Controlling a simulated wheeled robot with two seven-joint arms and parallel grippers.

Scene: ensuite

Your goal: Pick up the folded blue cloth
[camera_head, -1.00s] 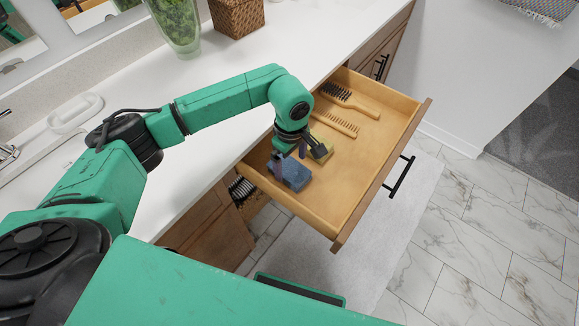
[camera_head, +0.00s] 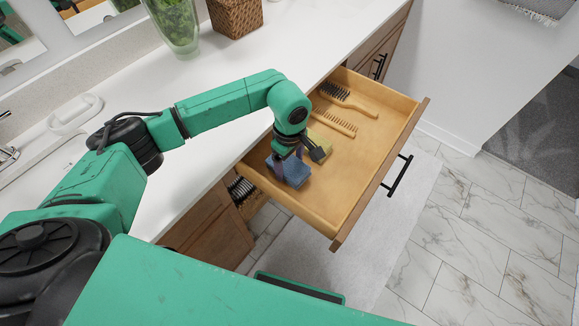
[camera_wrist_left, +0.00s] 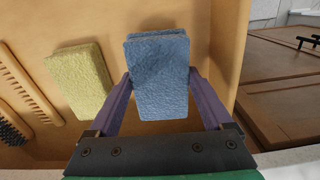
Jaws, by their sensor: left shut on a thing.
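The folded blue cloth (camera_head: 288,170) is at the near end of the open wooden drawer (camera_head: 362,155). My left gripper (camera_head: 289,163) reaches down into the drawer from above and is shut on the cloth. In the left wrist view the cloth (camera_wrist_left: 160,80) sits between the two purple fingers of the gripper (camera_wrist_left: 160,92), one at each side. I cannot tell whether the cloth is clear of the drawer floor. My right gripper is not in view.
A folded yellow cloth (camera_wrist_left: 80,80) lies beside the blue one. A wooden comb (camera_head: 335,122) and a hairbrush (camera_head: 347,98) lie farther back in the drawer. The white counter (camera_head: 190,185) runs along the left, with a wicker basket (camera_head: 235,16) and a glass vase (camera_head: 177,25).

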